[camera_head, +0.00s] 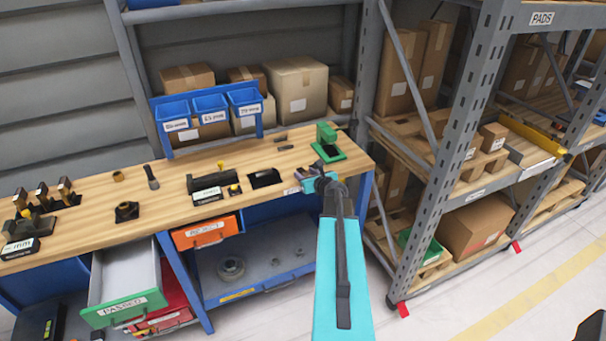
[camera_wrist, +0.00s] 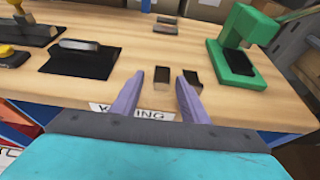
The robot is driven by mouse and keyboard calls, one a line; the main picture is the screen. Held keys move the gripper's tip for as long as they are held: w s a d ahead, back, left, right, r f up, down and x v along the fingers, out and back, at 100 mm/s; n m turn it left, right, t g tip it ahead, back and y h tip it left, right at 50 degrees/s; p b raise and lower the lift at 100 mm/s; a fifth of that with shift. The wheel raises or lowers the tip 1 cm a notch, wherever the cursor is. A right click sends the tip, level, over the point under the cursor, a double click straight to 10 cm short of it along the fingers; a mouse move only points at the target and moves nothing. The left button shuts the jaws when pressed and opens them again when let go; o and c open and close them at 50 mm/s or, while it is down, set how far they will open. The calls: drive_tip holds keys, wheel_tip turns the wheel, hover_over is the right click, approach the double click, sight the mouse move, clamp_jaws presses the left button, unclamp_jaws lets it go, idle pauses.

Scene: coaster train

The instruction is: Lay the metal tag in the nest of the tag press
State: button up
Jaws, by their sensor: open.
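The green tag press (camera_head: 327,150) stands at the right end of the wooden bench; it also shows in the wrist view (camera_wrist: 236,42). Its dark nest (camera_wrist: 239,64) looks empty. My gripper (camera_wrist: 160,82) is open, with its purple fingers apart near the bench's front edge, left of and in front of the press. A small brownish metal piece (camera_wrist: 162,76) shows between the fingertips, and a darker piece (camera_wrist: 194,77) is just right of them. I cannot tell which piece is the metal tag. In the head view my gripper (camera_head: 314,182) hides this spot.
A black pad with a grey bar (camera_wrist: 82,46) lies left of my gripper. Small dark pieces (camera_head: 285,147) lie left of the press. Blue bins (camera_head: 210,106) hang behind the bench. A grey shelf rack (camera_head: 455,130) stands close on the right.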

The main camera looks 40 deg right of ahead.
drive_tip(key=shift+s+d, duration=0.1)
drive_tip(key=shift+d, duration=0.1)
clamp_jaws()
drive_tip(key=shift+r, duration=0.2)
idle(0.4)
